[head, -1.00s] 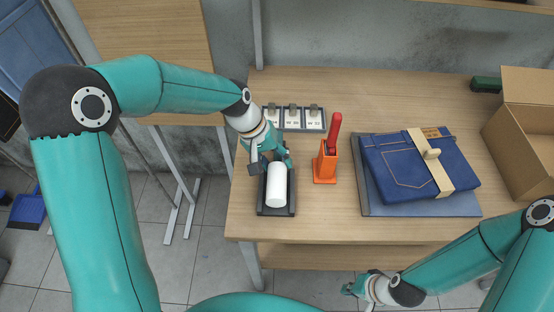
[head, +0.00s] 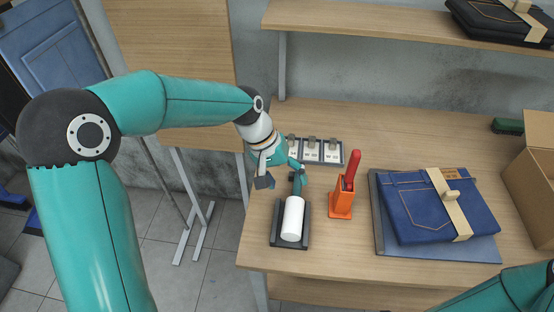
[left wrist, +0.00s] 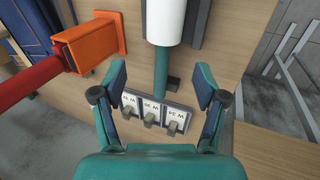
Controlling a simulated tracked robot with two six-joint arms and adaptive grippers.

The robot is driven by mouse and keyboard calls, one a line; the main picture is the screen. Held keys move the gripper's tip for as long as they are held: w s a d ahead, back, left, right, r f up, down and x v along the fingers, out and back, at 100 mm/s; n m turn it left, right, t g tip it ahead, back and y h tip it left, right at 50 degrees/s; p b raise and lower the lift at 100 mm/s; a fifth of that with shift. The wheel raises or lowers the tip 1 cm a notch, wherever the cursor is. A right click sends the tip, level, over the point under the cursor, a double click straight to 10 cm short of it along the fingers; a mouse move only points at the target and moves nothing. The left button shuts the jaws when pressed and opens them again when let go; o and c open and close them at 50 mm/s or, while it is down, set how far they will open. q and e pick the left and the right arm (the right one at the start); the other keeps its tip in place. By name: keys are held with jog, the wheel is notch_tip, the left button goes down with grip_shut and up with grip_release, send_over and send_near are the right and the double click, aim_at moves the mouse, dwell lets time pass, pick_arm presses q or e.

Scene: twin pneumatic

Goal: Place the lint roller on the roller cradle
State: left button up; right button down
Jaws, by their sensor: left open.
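The lint roller, a white cylinder (head: 292,219) with a teal handle, lies on the dark roller cradle (head: 275,238) at the table's front left. The handle points toward the back of the table. In the left wrist view the white roller (left wrist: 164,22) is at the top, with part of the dark cradle (left wrist: 197,22) beside it. My left gripper (head: 280,175) is open at the handle end; in the left wrist view its fingers (left wrist: 160,78) are spread on either side of the handle, touching neither side. My right gripper is out of view.
A labelled strip with clips (head: 321,151) lies behind the cradle. An orange holder (head: 341,201) with a red-handled tool stands to its right. Folded jeans (head: 415,205) lie on a grey board further right, near a cardboard box (head: 536,175). A shelf (head: 380,32) spans the back.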

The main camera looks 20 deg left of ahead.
pick_arm(q)
jog(key=v, duration=0.7)
jog(key=shift+r, duration=0.15)
